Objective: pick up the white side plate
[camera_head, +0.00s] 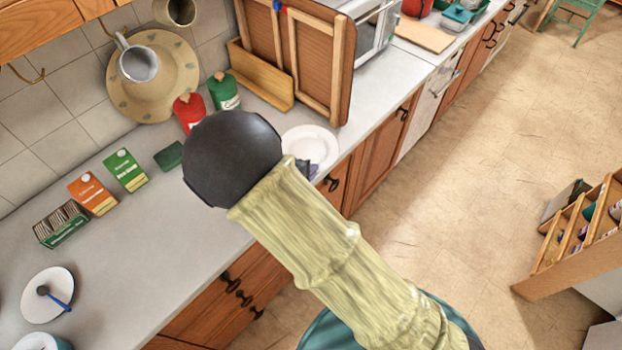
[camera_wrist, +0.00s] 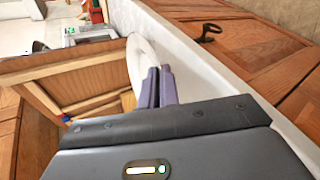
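The white side plate (camera_head: 310,146) is near the front edge of the grey counter, just beyond my dark wrist. In the wrist view the plate (camera_wrist: 138,58) shows as a narrow white ellipse, its near part hidden behind the fingers. My gripper (camera_wrist: 160,72) has its two purple-grey fingers close together at the plate's near rim and looks shut on it. In the head view only a little of the gripper (camera_head: 309,166) shows beside the plate's lower edge. I cannot tell whether the plate is clear of the counter.
A wooden panel rack (camera_head: 340,70) stands just behind the plate. Red (camera_head: 188,112) and green (camera_head: 224,92) canisters stand to its left. Tea boxes (camera_head: 92,194) and a white saucer with a blue spoon (camera_head: 40,310) are farther left. The floor (camera_head: 450,180) in front is open.

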